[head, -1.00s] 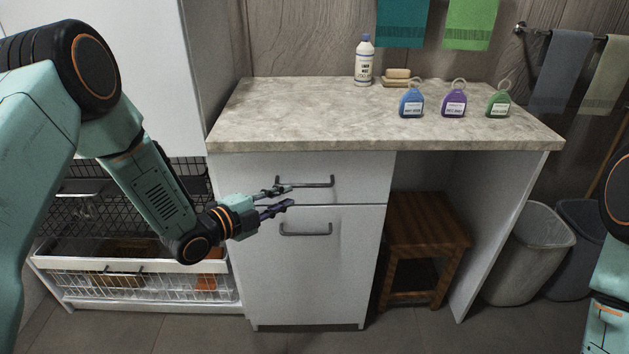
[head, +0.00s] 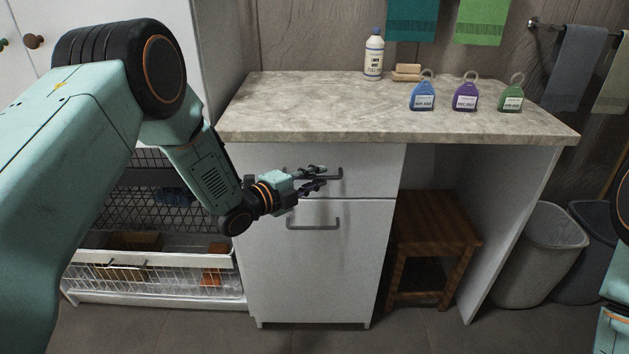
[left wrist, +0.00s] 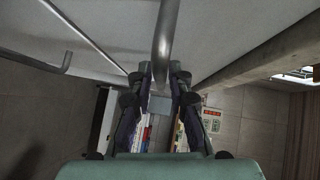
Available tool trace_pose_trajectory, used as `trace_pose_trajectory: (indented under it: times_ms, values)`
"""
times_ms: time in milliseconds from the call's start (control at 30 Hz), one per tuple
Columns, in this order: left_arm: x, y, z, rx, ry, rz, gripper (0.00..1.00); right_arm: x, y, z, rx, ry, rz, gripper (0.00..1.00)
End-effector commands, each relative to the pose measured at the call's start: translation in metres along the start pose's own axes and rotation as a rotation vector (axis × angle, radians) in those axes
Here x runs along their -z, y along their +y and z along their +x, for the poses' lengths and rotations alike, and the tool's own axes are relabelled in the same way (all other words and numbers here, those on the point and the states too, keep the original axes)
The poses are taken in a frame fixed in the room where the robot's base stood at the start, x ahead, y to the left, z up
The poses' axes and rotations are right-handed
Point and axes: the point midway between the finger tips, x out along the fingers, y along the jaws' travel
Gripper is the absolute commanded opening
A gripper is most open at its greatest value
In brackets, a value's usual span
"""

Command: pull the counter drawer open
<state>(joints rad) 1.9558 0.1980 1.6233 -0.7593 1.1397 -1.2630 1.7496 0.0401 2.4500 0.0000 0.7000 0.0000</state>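The counter drawer (head: 372,184) is the upper white front under the stone countertop, and it looks closed. Its dark bar handle (head: 340,174) runs across the front; in the left wrist view the handle (left wrist: 165,35) comes down from the top between the fingers. My left gripper (head: 321,178) is at the handle, one finger above and one below the bar. In the left wrist view the fingertips (left wrist: 160,72) lie close against both sides of the bar, shut on it. My right gripper is out of view; only part of my right arm shows at the right edge.
A lower front with its own handle (head: 313,224) sits below. The countertop (head: 330,105) holds a bottle (head: 373,55), soap bars and several coloured tagged containers. A wooden stool (head: 433,232) stands under the counter, bins (head: 535,255) to the right, wire baskets (head: 150,275) to the left.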

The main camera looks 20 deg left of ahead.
Motion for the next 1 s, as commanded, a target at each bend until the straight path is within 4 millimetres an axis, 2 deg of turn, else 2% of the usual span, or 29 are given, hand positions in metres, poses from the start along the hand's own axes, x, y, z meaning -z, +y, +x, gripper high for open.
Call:
trace_pose_trajectory:
  times_ms: [233,467,1000]
  values:
    - [-0.0003,-0.0005,0.0011,0.0,0.0,0.0,0.18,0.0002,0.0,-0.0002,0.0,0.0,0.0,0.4]
    - [-0.0003,-0.0004,0.0008,0.0,0.0,0.0,0.0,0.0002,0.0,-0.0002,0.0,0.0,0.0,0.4]
    - [-0.0001,-0.0006,0.001,0.0,0.0,0.0,0.0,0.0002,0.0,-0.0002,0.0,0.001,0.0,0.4]
